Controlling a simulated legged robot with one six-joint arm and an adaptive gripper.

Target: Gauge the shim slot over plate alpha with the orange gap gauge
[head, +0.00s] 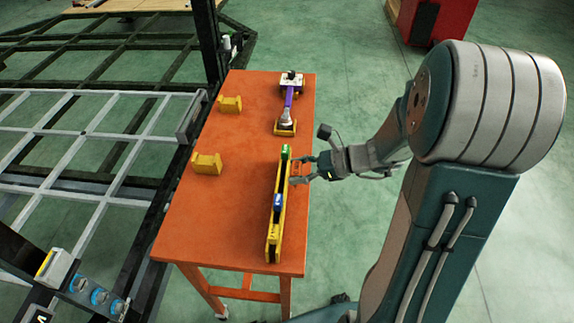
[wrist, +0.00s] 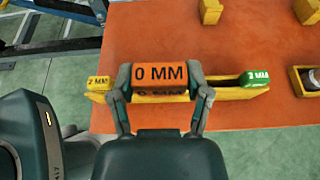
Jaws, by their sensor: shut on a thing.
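The orange gap gauge (wrist: 160,74) is a block whose visible lettering reads "0 MM". My gripper (wrist: 160,80) is shut on it, one finger at each end. In the wrist view the gauge covers the middle of the yellow rack (wrist: 232,94). In the head view my gripper (head: 299,171) is at the rack's right side (head: 273,240), over the orange table, and the gauge is hard to make out against the table. I cannot tell how far the gauge is from the rack. Neither the shim slot nor plate alpha can be made out.
The rack holds a green gauge (head: 285,152), a blue gauge (head: 278,202) and a yellow gauge (wrist: 98,82). Two yellow blocks (head: 230,104) (head: 207,163) and a purple-handled tool (head: 289,100) are on the orange table (head: 190,215). The chassis frame (head: 80,135) stands left.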

